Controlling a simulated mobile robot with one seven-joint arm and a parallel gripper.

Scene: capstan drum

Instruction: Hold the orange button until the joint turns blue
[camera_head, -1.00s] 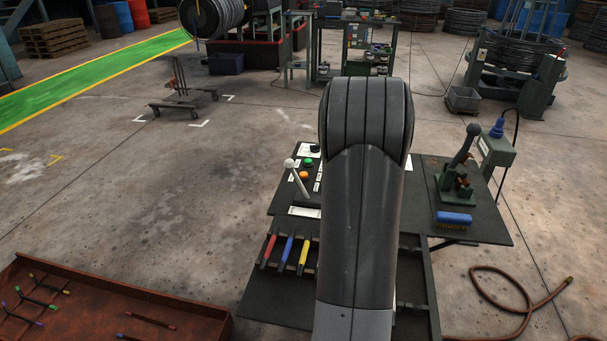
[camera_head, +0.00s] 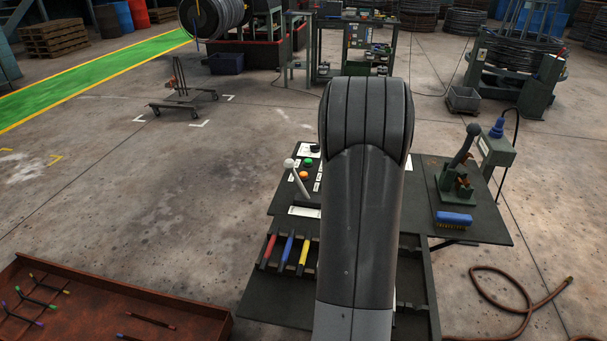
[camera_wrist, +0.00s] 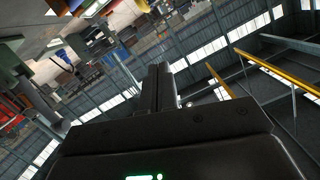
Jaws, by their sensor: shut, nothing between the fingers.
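The orange button (camera_head: 303,176) shows in the head view on the dark bench panel, just below a green button (camera_head: 307,162) and close to a white-knobbed lever (camera_head: 290,164). My arm stands in front of the bench middle and hides much of it, including my gripper in that view. In the wrist view my gripper (camera_wrist: 160,75) is shut and empty, its fingers together, with the hall roof and wall behind them. The button cannot be made out there, and I see no contact with it. I cannot make out the joint or its colour.
A green lever device (camera_head: 458,180) and a blue brush (camera_head: 454,219) are on the bench's right side. Red, blue and yellow-handled tools (camera_head: 287,250) lie in the front tray. A rusty tray (camera_head: 110,310) is at lower left; a hose (camera_head: 520,305) lies at right.

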